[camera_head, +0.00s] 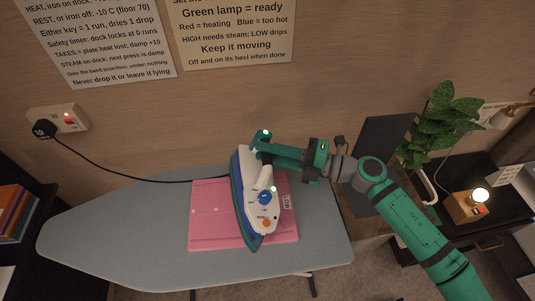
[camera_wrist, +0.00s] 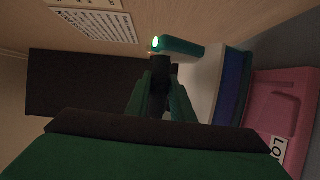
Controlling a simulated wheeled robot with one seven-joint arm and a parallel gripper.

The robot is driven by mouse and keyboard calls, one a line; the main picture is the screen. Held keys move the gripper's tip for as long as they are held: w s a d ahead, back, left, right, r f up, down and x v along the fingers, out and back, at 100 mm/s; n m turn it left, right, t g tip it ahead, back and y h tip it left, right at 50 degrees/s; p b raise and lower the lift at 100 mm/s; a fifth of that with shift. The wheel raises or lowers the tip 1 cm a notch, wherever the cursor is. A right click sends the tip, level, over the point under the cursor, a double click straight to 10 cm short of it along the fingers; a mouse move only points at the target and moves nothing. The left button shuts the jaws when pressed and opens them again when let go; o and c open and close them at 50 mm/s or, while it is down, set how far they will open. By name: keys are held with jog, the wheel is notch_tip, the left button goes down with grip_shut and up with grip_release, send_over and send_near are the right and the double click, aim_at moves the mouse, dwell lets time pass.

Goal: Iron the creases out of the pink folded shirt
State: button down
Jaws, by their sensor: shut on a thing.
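The pink folded shirt (camera_head: 208,222) lies flat on the grey ironing board (camera_head: 110,235); it also shows at the right of the wrist view (camera_wrist: 279,100). The iron (camera_head: 247,190) is white and blue with a teal edge, and is over the middle of the shirt, its tip toward the board's near edge. I cannot tell whether its plate touches the cloth. My gripper (camera_head: 266,151) is shut on the iron's handle at its rear; the jaws also show in the wrist view (camera_wrist: 161,95). A green lamp (camera_wrist: 156,43) is lit there. The iron hides the shirt's middle.
A black cord runs left from the iron to a plug (camera_head: 44,129) in the wall socket (camera_head: 68,118), whose switch glows red. Instruction signs (camera_head: 238,32) hang on the wall. The board's left part is clear.

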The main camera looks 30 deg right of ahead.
jog(key=shift+a+r, duration=0.1)
jog(key=shift+r, duration=4.25)
